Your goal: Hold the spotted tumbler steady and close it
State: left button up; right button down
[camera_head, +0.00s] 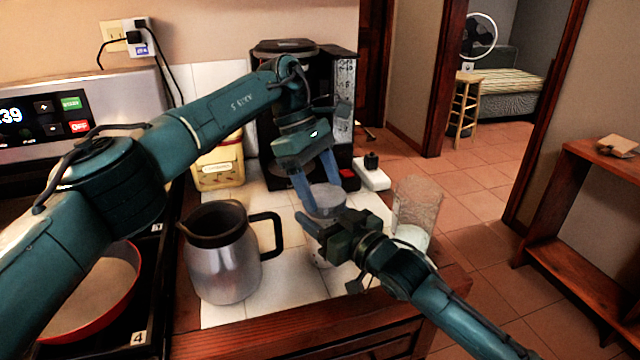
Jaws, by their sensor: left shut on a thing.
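The spotted tumbler (326,196) stands on the white tiled counter, pale and partly see-through, with a whitish lower part. My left gripper (327,208) comes down from above and is shut on the tumbler, a finger on either side. My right gripper (318,232) reaches in from the lower right, in front of the tumbler's lower half. Its jaw gap is not clear, and it hides much of the tumbler's body. Whether a lid sits on the tumbler cannot be made out.
A steel jug (222,265) with a black handle stands just left. A clear speckled glass (417,205) stands right, near the counter edge. A red pan (95,290) is on the stove.

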pick_arm(q)
jog(key=shift+r, duration=0.1)
jog(key=o, duration=1)
jog(key=shift+c, duration=0.2)
jog(key=shift+r, duration=2.2)
jog(key=shift+c, duration=0.3)
